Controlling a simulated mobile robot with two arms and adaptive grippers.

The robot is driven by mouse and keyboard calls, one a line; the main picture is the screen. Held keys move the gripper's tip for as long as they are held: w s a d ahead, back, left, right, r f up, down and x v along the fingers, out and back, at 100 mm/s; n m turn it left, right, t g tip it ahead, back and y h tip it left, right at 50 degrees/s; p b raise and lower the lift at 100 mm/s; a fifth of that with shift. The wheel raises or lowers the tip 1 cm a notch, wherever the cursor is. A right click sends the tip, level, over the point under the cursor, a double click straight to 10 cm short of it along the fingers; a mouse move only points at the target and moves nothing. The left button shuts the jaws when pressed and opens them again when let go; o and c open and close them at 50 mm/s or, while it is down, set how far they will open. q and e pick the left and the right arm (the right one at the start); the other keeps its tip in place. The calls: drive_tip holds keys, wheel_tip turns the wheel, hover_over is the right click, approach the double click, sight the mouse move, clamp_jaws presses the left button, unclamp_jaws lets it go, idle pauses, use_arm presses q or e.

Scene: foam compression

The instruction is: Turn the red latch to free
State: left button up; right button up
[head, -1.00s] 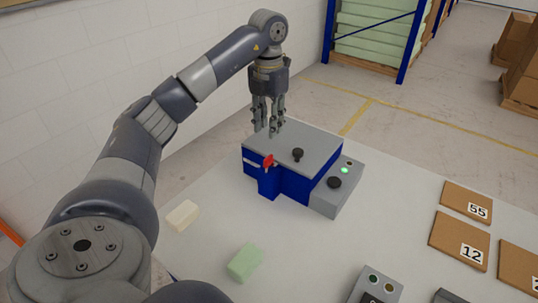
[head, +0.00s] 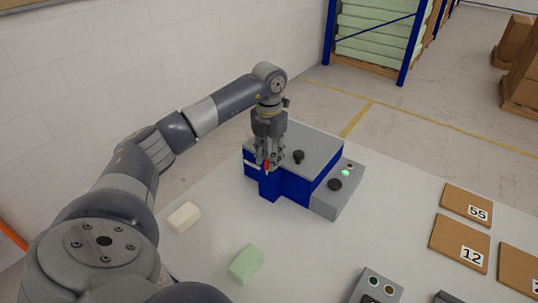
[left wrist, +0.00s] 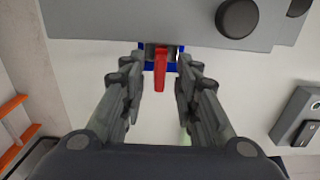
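The red latch (head: 267,166) is on the front of the blue and grey compression machine (head: 292,184). In the left wrist view the latch (left wrist: 160,68) stands between the two fingers of my left gripper (left wrist: 161,85), with a gap on each side. My left gripper (head: 267,158) is at the latch in the head view, and its fingers partly hide it. The fingers are open. My right gripper is not in view.
A black knob (head: 298,157) is on the grey lid, and another (head: 335,185) is on the side box near a green light (head: 346,173). A cream block (head: 184,217) and a green foam block (head: 246,264) lie in front. Numbered brown boards (head: 459,242) lie at right.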

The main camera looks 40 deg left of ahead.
use_arm(q)
drive_tip(key=shift+c, duration=0.3)
clamp_jaws()
drive_tip(key=m, duration=0.6)
drive_tip(key=shift+d+m, duration=0.15)
drive_tip(key=shift+m, duration=0.15)
drive_tip(key=m, duration=0.5)
drive_tip(key=shift+s+d, duration=0.1)
drive_tip(key=m, duration=0.6)
drive_tip(key=shift+s+d, duration=0.1)
drive_tip(key=shift+s, duration=0.05)
drive_tip(key=shift+r+m, duration=0.1)
drive_tip(key=shift+m, duration=0.2)
